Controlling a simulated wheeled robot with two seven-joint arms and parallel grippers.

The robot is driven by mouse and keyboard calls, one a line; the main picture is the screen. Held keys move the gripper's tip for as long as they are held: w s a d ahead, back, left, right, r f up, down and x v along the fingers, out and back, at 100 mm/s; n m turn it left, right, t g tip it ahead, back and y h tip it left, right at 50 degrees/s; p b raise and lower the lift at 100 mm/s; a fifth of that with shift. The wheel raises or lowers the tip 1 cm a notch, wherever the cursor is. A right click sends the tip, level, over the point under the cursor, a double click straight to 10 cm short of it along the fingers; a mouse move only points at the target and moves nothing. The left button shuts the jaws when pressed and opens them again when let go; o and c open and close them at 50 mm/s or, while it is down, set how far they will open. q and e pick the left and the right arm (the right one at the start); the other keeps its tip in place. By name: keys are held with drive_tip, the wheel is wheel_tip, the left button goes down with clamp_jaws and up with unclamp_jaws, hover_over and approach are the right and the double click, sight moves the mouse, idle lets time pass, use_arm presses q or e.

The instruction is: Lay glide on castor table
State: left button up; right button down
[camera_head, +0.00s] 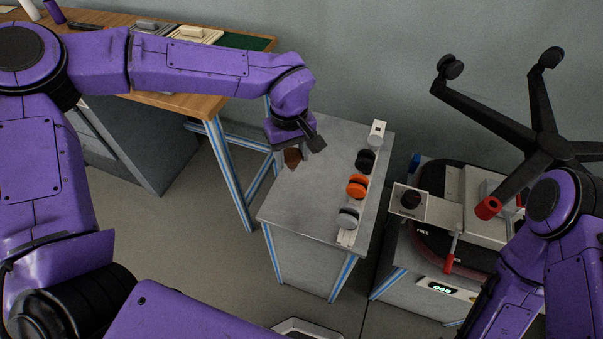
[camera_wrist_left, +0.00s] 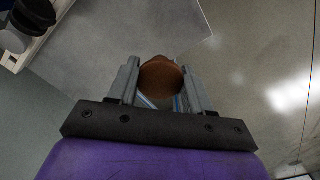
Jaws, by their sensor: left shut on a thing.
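My left gripper (camera_head: 291,148) is above the far left part of the grey castor table (camera_head: 290,211). It is shut on a brown, rounded glide (camera_head: 292,158). In the left wrist view the glide (camera_wrist_left: 161,76) sits between the two fingertips, with the table top (camera_wrist_left: 125,32) and its corner behind it. I cannot tell how large the gap between glide and table is. My right arm shows at the right, but its gripper is out of view.
A black castor (camera_head: 366,161), an orange castor (camera_head: 357,187) and a grey castor (camera_head: 347,218) line the table's right side on a pale strip. The table's left and front are clear. A wooden bench (camera_head: 190,103) stands left. A black chair base (camera_head: 543,143) is at right.

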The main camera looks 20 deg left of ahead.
use_arm(q)
drive_tip(key=s+d+n+b, duration=0.1)
drive_tip(key=s+d+n, duration=0.15)
drive_tip(key=n, duration=0.75)
drive_tip(key=s+d+n+b, duration=0.1)
drive_tip(key=s+d+n, duration=0.15)
drive_tip(key=n, duration=0.75)
drive_tip(key=w+a+f+p, duration=0.1)
drive_tip(key=w+f, duration=0.2)
drive_tip(key=w, duration=0.1)
drive_tip(key=w+a+f+p, duration=0.1)
drive_tip(key=w+f+p, duration=0.1)
drive_tip(key=w, duration=0.3)
drive_tip(key=w+a+f+p, duration=0.1)
drive_tip(key=w+f+p, duration=0.1)
drive_tip(key=w+f, duration=0.2)
drive_tip(key=shift+w+a+f, duration=0.1)
drive_tip(key=shift+w+f, duration=0.15)
drive_tip(key=shift+w, duration=0.2)
wheel_tip(320, 180, down, 3)
drive_tip(key=shift+r, duration=0.1)
drive_tip(key=shift+f, duration=0.35)
drive_tip(key=o, duration=1)
drive_tip(key=shift+c, duration=0.2)
drive_tip(key=shift+r, duration=0.25)
wheel_tip(320, 180, up, 12)
drive_tip(key=b, duration=0.1)
drive_tip(key=shift+b, duration=0.4)
